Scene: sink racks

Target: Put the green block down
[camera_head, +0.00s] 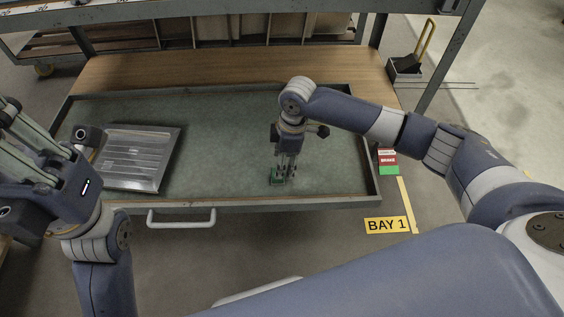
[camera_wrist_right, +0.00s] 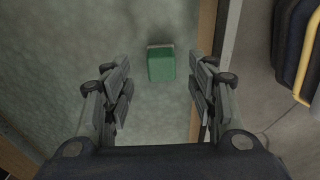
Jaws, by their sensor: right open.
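The green block (camera_head: 278,176) rests on the green-grey surface of the shallow tray (camera_head: 240,140), near its front edge and right of centre. In the right wrist view the green block (camera_wrist_right: 161,64) lies between and beyond the fingertips, with a grey strip along its far side. My right gripper (camera_head: 286,172) points down over the block, and its fingers partly hide it in the head view. The right wrist view shows the right gripper (camera_wrist_right: 160,95) open, with clear gaps on both sides of the block. My left gripper (camera_head: 35,145) is at the left edge, away from the block; its fingertips are unclear.
A ribbed metal rack (camera_head: 135,157) lies in the left part of the tray. The tray has a raised rim and a white front handle (camera_head: 181,217). Tray surface between rack and block is clear. A dark bin with a yellow handle (camera_head: 407,66) stands on the floor at back right.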

